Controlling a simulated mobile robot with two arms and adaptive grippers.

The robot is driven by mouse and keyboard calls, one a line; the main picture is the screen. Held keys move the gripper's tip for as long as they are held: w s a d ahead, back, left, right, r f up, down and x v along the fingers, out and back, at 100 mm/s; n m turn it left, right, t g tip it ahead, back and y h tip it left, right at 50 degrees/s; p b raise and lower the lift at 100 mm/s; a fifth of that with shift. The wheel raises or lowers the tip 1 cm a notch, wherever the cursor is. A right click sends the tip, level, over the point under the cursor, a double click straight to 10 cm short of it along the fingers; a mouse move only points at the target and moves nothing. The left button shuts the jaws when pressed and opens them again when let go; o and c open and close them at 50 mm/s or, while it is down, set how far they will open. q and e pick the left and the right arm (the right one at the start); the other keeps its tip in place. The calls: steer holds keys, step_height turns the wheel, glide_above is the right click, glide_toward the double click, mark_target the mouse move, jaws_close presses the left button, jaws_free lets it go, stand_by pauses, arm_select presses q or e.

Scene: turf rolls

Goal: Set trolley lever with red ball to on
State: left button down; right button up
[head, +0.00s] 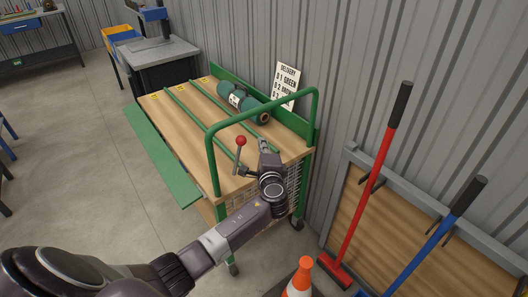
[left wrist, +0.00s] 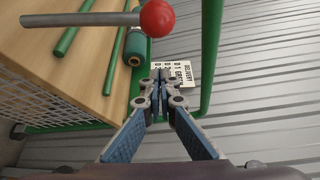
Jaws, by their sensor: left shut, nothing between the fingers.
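The trolley (head: 182,120) has a wooden top and green rails. Its lever with a red ball (head: 240,141) stands near the handle end, the ball at the top of a grey rod. In the left wrist view the red ball (left wrist: 157,18) is at the top, with the rod running left from it. My left gripper (head: 264,146) is shut and empty, just right of the lever and apart from it. It also shows in the left wrist view (left wrist: 160,75), below the ball in the picture. My right gripper is not in view.
A green roll (head: 240,101) lies on the trolley beside a delivery sign (head: 284,84). The green handle (head: 262,107) arches close to my left gripper. An orange cone (head: 301,278), a red broom (head: 375,180) and a blue broom (head: 428,233) stand at the right.

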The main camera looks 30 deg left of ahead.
mark_target(238, 157)
arm_select(q)
steer(key=s+a+p, duration=0.2)
steer(key=shift+s+a+r, duration=0.2)
steer(key=shift+a+r, duration=0.1)
steer(key=shift+a, duration=0.1)
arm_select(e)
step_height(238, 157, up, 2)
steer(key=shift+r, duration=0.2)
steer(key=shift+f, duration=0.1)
